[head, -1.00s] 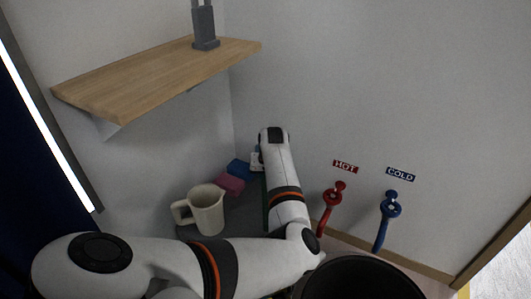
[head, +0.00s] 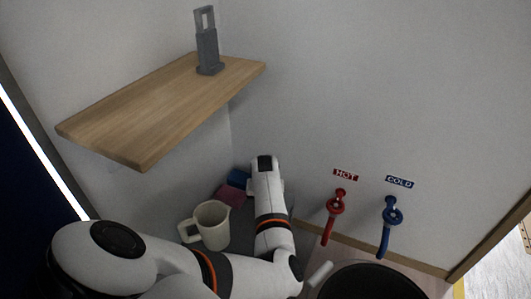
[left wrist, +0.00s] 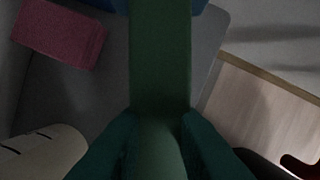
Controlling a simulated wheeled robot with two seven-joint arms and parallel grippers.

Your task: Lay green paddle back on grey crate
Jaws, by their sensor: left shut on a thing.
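The green paddle (left wrist: 160,60) is held between the two dark teal fingers of my left gripper (left wrist: 160,125) in the left wrist view. Its flat green length reaches away from the fingers, above the grey crate (left wrist: 208,50). I cannot tell whether the paddle touches the crate top. In the head view the grey crate (head: 243,222) shows between the mug and my left arm. There my arm hides the paddle and the fingertips. My right gripper is in neither view.
A cream mug (head: 211,228), a pink block (head: 229,195) and a blue block (head: 239,178) stand on the crate left of my arm. A red lever (head: 335,205), a blue lever (head: 392,213) and a black bucket (head: 370,282) are to the right. A wooden shelf (head: 150,115) juts out above.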

